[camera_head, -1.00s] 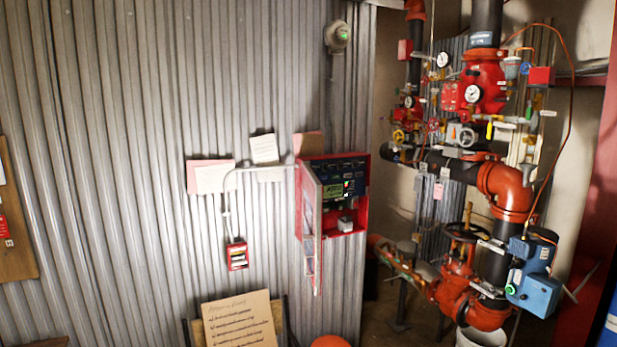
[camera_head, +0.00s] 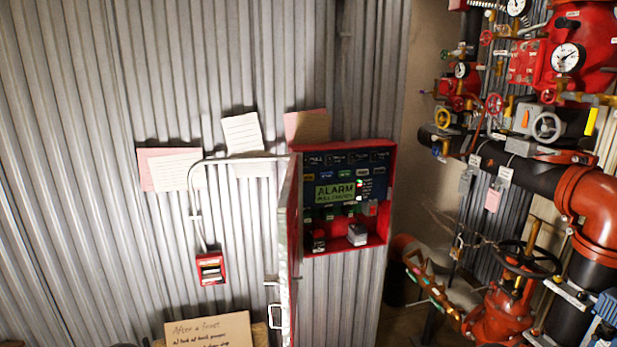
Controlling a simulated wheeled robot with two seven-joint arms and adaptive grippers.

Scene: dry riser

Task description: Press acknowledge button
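A red alarm panel box (camera_head: 385,150) is fixed to the corrugated metal wall in the middle of the head view. Its door (camera_head: 288,250) stands open toward me on the left side. Inside, a green display (camera_head: 335,193) reads "ALARM", with further text too small to be sure of. Rows of small buttons and labels (camera_head: 345,172) lie above and below the display. Which one is the acknowledge button is too small to read. A grey block (camera_head: 357,234) sits at the lower right of the box. Neither of my grippers shows in the view.
A red pull station (camera_head: 210,268) is on the wall left of the panel, joined to a conduit. Paper notes (camera_head: 242,134) are stuck above it. A lettered board (camera_head: 212,331) stands below. Red pipes, valves and gauges (camera_head: 568,57) crowd the right side.

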